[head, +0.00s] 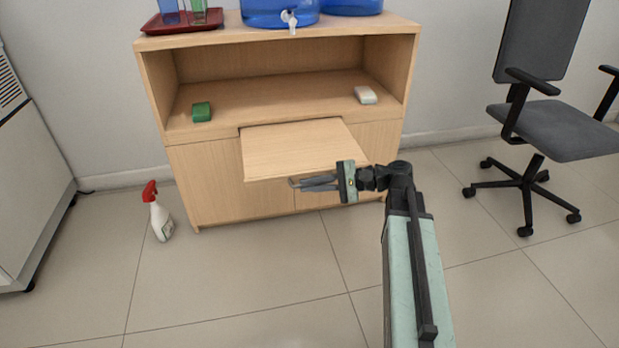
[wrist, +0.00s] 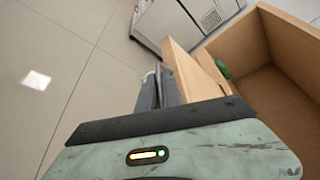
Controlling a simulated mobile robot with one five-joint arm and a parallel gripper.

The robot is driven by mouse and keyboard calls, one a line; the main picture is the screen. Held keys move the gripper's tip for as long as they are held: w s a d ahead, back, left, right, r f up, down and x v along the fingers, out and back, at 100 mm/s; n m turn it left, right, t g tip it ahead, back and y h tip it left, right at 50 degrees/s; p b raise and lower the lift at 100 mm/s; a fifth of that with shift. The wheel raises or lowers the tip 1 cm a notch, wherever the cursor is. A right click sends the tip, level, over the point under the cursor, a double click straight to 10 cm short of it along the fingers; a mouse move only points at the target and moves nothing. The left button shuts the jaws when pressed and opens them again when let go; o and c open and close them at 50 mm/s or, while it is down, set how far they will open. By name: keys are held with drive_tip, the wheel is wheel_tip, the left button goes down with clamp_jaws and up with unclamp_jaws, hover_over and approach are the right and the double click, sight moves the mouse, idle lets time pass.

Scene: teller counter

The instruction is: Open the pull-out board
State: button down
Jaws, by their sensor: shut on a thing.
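The pull-out board (head: 300,147) is a light wood panel that sticks out of the front of the wooden cabinet (head: 225,192), just below its open shelf. It also shows edge-on in the wrist view (wrist: 182,72). My gripper (head: 305,183) is at the board's front edge, reaching in from the right, and is shut on the board's handle (head: 292,183). Only a small grey end of the handle shows past the fingers; the rest is hidden. In the wrist view my gripper (wrist: 158,90) has its dark fingers close together beside the board.
A green block (head: 201,111) and a white block (head: 365,95) lie on the shelf. A red tray (head: 182,27) and blue water containers (head: 280,12) stand on top. A spray bottle (head: 160,218) stands on the floor at left, a chair (head: 555,130) at right. The floor in front is clear.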

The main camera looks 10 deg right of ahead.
drive_tip(key=shift+s+a, duration=0.1)
drive_tip(key=shift+s, duration=0.05)
drive_tip(key=c, duration=1.5)
unclamp_jaws()
drive_tip(key=shift+d, duration=0.2)
drive_tip(key=p+v, duration=0.1)
drive_tip(key=v, duration=0.6)
drive_tip(key=shift+d+r+p, duration=0.1)
drive_tip(key=shift+d+p, duration=0.1)
drive_tip(key=shift+p, duration=0.1)
